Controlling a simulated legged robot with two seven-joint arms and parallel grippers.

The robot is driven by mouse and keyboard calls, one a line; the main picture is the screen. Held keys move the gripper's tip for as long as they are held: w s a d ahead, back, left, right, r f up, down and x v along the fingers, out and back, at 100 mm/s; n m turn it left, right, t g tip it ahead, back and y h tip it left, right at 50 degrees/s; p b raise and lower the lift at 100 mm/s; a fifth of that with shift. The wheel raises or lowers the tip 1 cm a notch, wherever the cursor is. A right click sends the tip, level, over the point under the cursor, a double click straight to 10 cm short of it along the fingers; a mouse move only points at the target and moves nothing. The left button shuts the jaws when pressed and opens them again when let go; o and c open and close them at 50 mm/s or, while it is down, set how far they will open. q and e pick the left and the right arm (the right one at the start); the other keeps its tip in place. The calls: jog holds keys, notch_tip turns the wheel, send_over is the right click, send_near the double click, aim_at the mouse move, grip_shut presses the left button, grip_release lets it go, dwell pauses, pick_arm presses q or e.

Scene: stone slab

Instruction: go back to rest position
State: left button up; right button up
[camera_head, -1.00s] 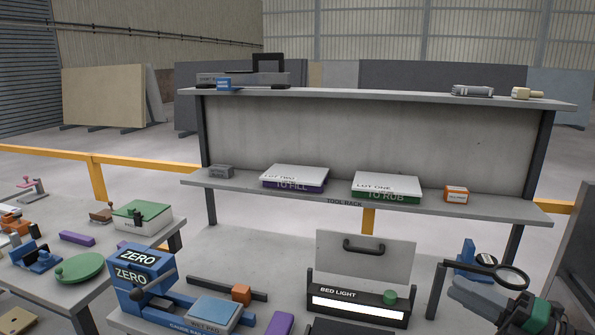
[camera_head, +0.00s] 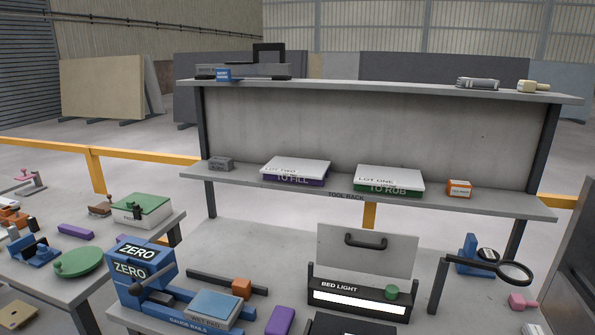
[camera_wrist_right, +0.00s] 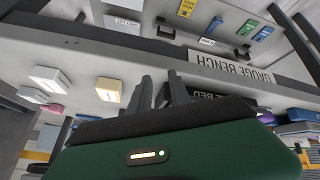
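My right gripper (camera_wrist_right: 163,88) shows in the right wrist view, with two dark fingers beyond my green wrist housing. A gap shows between the fingertips, and I see nothing held in it. The wrist view looks tilted over, with the gauge bench's front label (camera_wrist_right: 228,63) upside down beyond the fingers. The head view shows neither my right gripper nor my left gripper.
The gauge bench holds the blue ZERO gauge (camera_head: 140,272), the bed light (camera_head: 358,298) and a black-rimmed magnifier (camera_head: 515,273) at right. A side table at left carries a green disc (camera_head: 79,262) and other items.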

jog(key=s+a+f+m+g+y, duration=0.1)
jog(key=s+a+f+g, duration=0.1)
jog(key=s, duration=0.3)
jog(key=s+a+f+m+g, duration=0.1)
jog(key=s+a+f+g, duration=0.15)
jog(key=s, duration=0.25)
jog(key=s+b+x, duration=0.2)
jog(key=b+x, duration=0.8)
jog(key=b, duration=0.1)
jog(key=w+p+v, duration=0.3)
jog(key=p+v, duration=1.3)
jog(key=p, duration=0.1)
jog(key=shift+s+a+r+p, duration=0.15)
jog(key=shift+s+r+p, duration=0.15)
jog(key=shift+r, duration=0.25)
jog(key=shift+w, duration=0.1)
